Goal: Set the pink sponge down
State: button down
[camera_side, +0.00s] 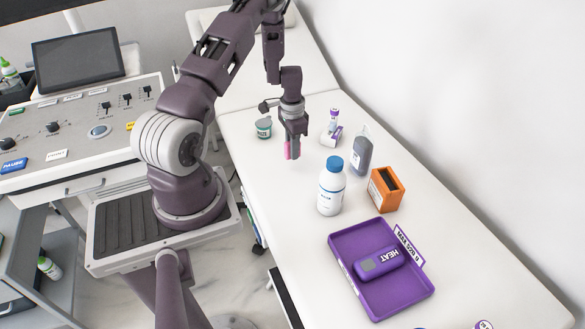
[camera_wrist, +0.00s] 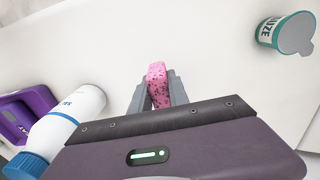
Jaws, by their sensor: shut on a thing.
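The pink sponge (camera_wrist: 158,84) is speckled with dark spots and sits between the two grey fingers of my gripper (camera_wrist: 157,92) in the wrist view. In the side view my gripper (camera_side: 294,150) points down over the white table (camera_side: 262,168), and only a thin pink strip of the sponge (camera_side: 287,150) shows beside the fingers. My gripper is shut on the sponge. I cannot tell whether the sponge touches the table.
A white bottle with a blue cap (camera_side: 331,188) stands right of my gripper. The table left of the white bottle is clear.

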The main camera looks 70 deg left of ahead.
aim_at(292, 172)
notch_tip(292, 172, down, 6)
jog(key=shift+f, duration=0.2)
jog(key=shift+f, duration=0.1)
jog(key=c, duration=1.3)
grip_release()
jog(key=shift+o, duration=0.2)
